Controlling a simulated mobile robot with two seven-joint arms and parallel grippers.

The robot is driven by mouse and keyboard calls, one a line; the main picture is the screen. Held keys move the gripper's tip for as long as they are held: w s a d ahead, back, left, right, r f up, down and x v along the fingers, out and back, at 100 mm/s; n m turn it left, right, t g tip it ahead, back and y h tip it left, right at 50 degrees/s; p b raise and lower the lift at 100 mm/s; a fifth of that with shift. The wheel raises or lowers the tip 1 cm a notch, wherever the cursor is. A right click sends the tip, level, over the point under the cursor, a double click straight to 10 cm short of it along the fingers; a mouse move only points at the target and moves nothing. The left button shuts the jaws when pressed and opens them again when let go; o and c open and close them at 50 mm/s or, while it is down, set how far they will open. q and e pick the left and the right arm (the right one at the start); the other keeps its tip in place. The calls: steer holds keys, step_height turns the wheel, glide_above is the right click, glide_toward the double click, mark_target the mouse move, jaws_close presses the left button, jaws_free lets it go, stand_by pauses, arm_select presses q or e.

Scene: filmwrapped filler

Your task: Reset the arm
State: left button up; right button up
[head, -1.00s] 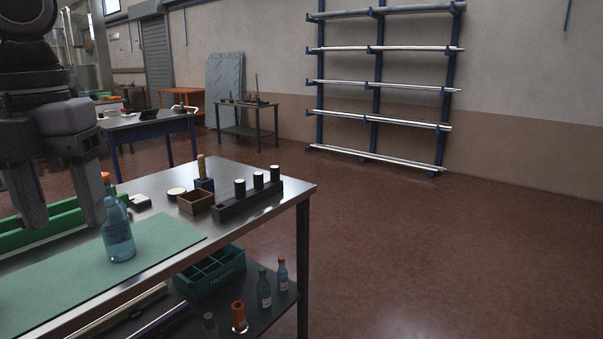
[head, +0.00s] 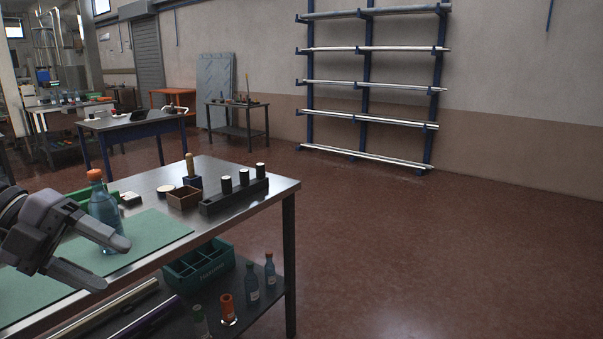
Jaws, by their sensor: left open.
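My left gripper (head: 115,265) is in the head view at the lower left, low over the green mat (head: 158,235). Its two fingers are apart, point to the right, and hold nothing that I can see. A blue bottle with an orange cap (head: 103,207) stands upright on the mat just behind the gripper, which hides part of it. I cannot tell whether the gripper touches the bottle. My right gripper is not in view.
The metal workbench (head: 262,183) carries a black block (head: 235,199) with several dark cylinders and a small brown box (head: 184,198). Its lower shelf holds a green crate (head: 199,268) and several bottles. Open floor lies right of it, before a blue wall rack (head: 367,85).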

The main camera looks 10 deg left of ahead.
arm_select(q)
step_height(320, 180, down, 24)
steer(key=s+a+n+t+y+p, duration=0.15)
steer(key=n+t+y, duration=0.25)
steer(key=n+t, duration=1.15)
steer(key=s+d+f+n+g+y, duration=0.2)
steer(key=s+d+f+n+g, duration=0.2)
steer(key=s+d+f+n, duration=0.1)
steer(key=s+d+f+n+g+y, duration=0.1)
steer(key=s+d+f+n+g, duration=0.3)
steer(key=d+f+n, duration=0.3)
step_height(320, 180, down, 3)
steer(key=shift+s+d+y, duration=0.4)
steer(key=shift+s+d, duration=0.1)
steer(key=shift+d, duration=0.35)
